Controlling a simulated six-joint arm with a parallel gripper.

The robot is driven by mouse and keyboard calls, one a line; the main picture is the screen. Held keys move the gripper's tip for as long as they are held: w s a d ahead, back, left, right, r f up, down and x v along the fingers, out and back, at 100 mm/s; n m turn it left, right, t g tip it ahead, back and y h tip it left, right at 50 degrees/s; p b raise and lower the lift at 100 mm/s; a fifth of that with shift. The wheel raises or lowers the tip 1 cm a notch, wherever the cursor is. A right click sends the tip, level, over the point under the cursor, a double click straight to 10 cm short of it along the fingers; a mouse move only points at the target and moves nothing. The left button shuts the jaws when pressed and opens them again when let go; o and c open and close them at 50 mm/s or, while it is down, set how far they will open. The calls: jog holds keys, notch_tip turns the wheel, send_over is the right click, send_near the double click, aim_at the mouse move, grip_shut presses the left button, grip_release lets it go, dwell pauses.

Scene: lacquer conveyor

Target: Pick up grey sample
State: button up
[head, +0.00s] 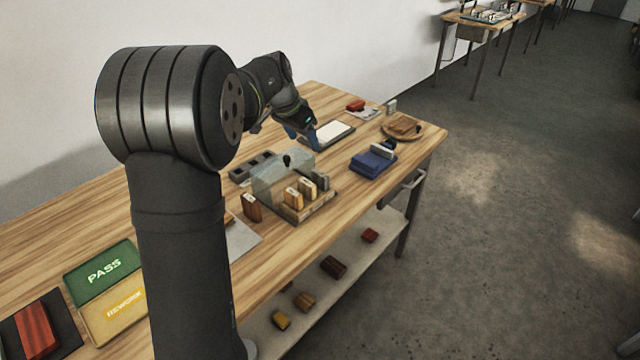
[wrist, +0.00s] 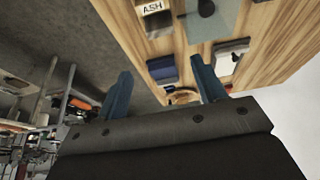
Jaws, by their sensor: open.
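Several greyish blocks show in the head view, and I cannot tell which one is the grey sample. One grey block (head: 381,151) rests on the blue box (head: 368,166) toward the right of the bench. Another pale grey block (head: 391,106) stands near the far right edge. A darker grey block (head: 321,182) stands in the wooden rack. My gripper (head: 302,136) is over the far part of the bench, by the white-topped pad (head: 333,133), left of the blue box. In the wrist view my gripper (wrist: 163,88) has its two blue fingers apart with nothing between them.
A clear cover (head: 275,180) stands behind labelled blocks in the rack. A round wooden board (head: 414,132) holds brown pieces at the right end. Green PASS (head: 100,272) and yellow REWORK (head: 115,315) pads lie at the near left. A lower shelf (head: 300,322) holds several blocks.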

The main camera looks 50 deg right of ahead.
send_over(320, 173)
jog(key=a, duration=0.3)
jog(key=f, duration=1)
jog(key=shift+s+d+f, duration=0.1)
jog(key=shift+d+f, duration=0.1)
jog(key=shift+f, duration=0.15)
jog(key=shift+x, duration=3.1)
jog(key=shift+d+r, duration=0.1)
jog(key=shift+d, duration=0.05)
jog(key=c, duration=0.8)
jog(key=shift+o, duration=0.2)
